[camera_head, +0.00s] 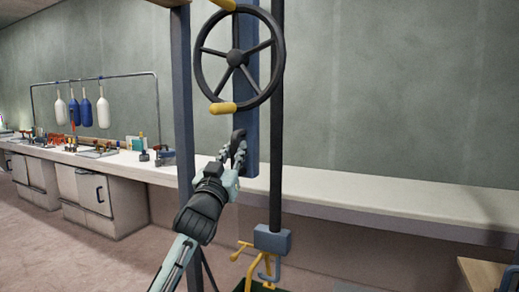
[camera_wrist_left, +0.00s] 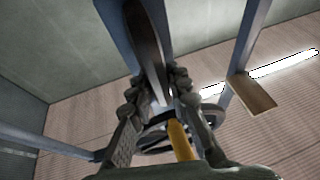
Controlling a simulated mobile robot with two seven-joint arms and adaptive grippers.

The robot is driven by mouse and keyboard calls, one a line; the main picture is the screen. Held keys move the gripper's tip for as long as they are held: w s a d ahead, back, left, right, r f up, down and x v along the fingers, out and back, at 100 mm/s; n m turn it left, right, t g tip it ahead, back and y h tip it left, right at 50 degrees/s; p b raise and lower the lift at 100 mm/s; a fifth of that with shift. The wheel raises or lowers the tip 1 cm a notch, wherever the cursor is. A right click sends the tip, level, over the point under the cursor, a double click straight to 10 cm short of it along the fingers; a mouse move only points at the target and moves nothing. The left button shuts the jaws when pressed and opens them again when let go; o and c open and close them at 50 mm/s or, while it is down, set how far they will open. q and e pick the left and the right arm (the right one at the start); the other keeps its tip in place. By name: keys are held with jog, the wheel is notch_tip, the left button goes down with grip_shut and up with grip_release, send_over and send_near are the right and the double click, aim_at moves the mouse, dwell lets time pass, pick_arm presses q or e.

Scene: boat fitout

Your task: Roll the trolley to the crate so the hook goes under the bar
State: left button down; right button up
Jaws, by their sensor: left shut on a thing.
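The trolley's blue-grey frame (camera_head: 183,110) stands upright in front of me, with a black handwheel (camera_head: 238,58) high on it. Yellow bars (camera_head: 243,252) show beside the hook; I cannot tell whether the hook is under one. A dark green edge, perhaps the crate, shows at the bottom, mostly cut off. My left gripper (camera_head: 233,158) is shut on a dark handle (camera_wrist_left: 147,40) on the frame. My right gripper is out of view.
A long white counter (camera_head: 400,195) runs along the wall behind the trolley. Tools lie on its left part, and white and blue fenders (camera_head: 103,112) hang from a rail. A wooden corner (camera_head: 487,274) juts in at lower right. Open floor (camera_head: 100,255) lies at left.

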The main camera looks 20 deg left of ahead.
pick_arm(q)
jog(key=a, duration=0.5)
jog(key=shift+p, duration=0.35)
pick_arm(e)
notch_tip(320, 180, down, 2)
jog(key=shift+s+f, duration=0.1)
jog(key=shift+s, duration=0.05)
pick_arm(q)
jog(key=c, duration=1.4)
grip_release()
jog(key=shift+a, duration=0.15)
jog(key=v, duration=1.2)
jog(key=shift+r, duration=0.1)
